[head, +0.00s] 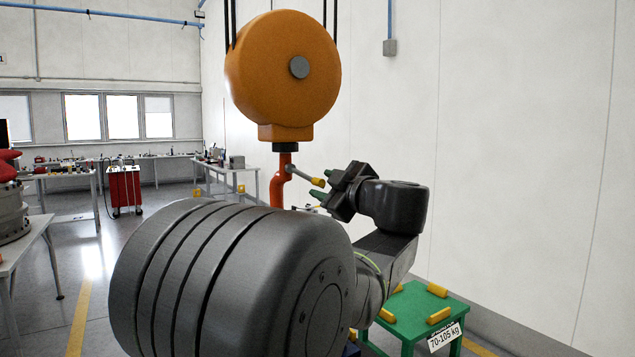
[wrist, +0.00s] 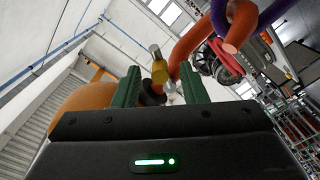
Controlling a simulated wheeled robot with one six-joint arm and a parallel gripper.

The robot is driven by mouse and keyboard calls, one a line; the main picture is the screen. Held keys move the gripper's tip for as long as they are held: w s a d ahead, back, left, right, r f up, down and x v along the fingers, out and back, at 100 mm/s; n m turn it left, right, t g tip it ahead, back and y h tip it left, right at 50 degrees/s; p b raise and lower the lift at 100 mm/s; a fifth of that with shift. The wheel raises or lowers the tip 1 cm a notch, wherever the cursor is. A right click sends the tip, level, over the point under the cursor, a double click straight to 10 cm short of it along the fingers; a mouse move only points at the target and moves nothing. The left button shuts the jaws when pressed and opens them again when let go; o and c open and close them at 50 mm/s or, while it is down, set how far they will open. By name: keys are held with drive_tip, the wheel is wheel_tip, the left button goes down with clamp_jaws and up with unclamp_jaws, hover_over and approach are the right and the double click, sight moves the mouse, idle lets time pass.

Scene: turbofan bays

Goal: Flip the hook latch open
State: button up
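The red-orange hook (head: 278,182) hangs below the round orange hoist (head: 283,70). A grey latch lever (head: 301,175) with a yellow tip sticks out from the hook to the right. My gripper (head: 326,186) is just right of the lever, its green fingers pointing left towards the hook. In the wrist view my gripper (wrist: 160,72) is open, with a wide gap between the fingers. The lever's yellow part (wrist: 159,72) shows in that gap; I cannot tell whether it lies between the fingers or beyond them. The hook (wrist: 187,52) curves behind. The lever's base is partly hidden.
A green stand (head: 415,312) with yellow blocks and a "70-105 kg" sign is at lower right, by the white wall. A red cabinet (head: 125,188) and workbenches stand far left. A purple and red curved piece (wrist: 238,25) shows at the wrist view's top right.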

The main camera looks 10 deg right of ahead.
drive_tip(key=shift+x, duration=1.45)
clamp_jaws()
drive_tip(key=shift+w+d+r+n+p, duration=0.1)
drive_tip(key=shift+r+n+p, duration=0.25)
drive_tip(key=shift+n, duration=0.2)
drive_tip(key=shift+d+r+n+p, duration=0.15)
drive_tip(key=shift+r+n+p, duration=0.15)
drive_tip(key=shift+n, duration=0.25)
drive_tip(key=shift+d+r+n+p, duration=0.15)
drive_tip(key=shift+r+n, duration=0.15)
drive_tip(key=shift+n, duration=0.55)
drive_tip(key=shift+r+n+p, duration=0.15)
drive_tip(key=shift+r+n, duration=0.15)
drive_tip(key=shift+n, duration=0.55)
unclamp_jaws()
drive_tip(key=b+v, duration=0.1)
drive_tip(key=v, duration=1.2)
drive_tip(key=shift+s+d+b, duration=0.15)
drive_tip(key=shift+s+b, duration=0.2)
drive_tip(key=shift+b, duration=0.05)
